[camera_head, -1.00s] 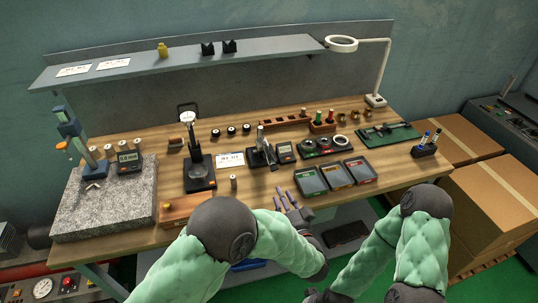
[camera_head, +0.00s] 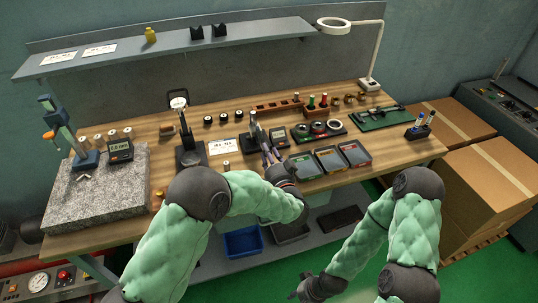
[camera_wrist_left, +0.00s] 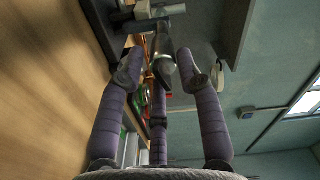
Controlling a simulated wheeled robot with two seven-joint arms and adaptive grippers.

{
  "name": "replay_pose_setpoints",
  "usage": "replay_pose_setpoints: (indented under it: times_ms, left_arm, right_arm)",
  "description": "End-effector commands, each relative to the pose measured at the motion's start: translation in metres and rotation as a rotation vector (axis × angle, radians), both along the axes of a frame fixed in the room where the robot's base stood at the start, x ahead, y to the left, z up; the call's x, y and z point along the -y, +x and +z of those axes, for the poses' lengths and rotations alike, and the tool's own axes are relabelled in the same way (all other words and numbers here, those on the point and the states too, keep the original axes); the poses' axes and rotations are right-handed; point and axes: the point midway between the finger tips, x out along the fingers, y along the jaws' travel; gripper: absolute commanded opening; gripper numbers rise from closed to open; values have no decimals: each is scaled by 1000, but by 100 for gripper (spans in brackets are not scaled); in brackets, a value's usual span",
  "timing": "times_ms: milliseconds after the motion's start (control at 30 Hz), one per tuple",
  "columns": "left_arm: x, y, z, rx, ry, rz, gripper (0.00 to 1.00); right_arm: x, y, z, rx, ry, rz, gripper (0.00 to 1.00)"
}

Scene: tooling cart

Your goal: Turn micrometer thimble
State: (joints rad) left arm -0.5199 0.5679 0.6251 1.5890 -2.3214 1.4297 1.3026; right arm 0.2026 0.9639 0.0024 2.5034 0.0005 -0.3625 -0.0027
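The micrometer (camera_head: 255,130) stands upright in its stand at the middle of the bench, partly hidden behind my left gripper (camera_head: 268,157). In the left wrist view the grey metal thimble (camera_wrist_left: 164,66) points toward the palm. My left gripper also shows there (camera_wrist_left: 158,75), with purple-grey fingers spread on both sides of the thimble and a third finger behind it. The fingers look open, with gaps to the thimble at the sides; contact with the third finger is unclear. My right gripper (camera_head: 305,290) hangs low in front of the bench, its fingers hard to make out.
Several shallow bins (camera_head: 328,159) lie to the right. The granite plate (camera_head: 98,193) fills the left end.

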Motion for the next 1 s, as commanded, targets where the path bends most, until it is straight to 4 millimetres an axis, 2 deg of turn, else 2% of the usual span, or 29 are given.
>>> replay_pose_setpoints:
  times_ms: [267,400,767,1000]
  left_arm:
    - [0,1,0,0,0,0,35]
    - [0,1,0,0,0,0,0]
    - [0,1,-2,-6,12,-2,0]
    - [0,0,-4,-35,95,-3,0]
  right_arm:
    - [0,0,0,0,0,0,35]
    - [0,0,0,0,0,0,35]
    - [0,0,-1,0,0,0,35]
    - [0,0,-9,0,0,0,35]
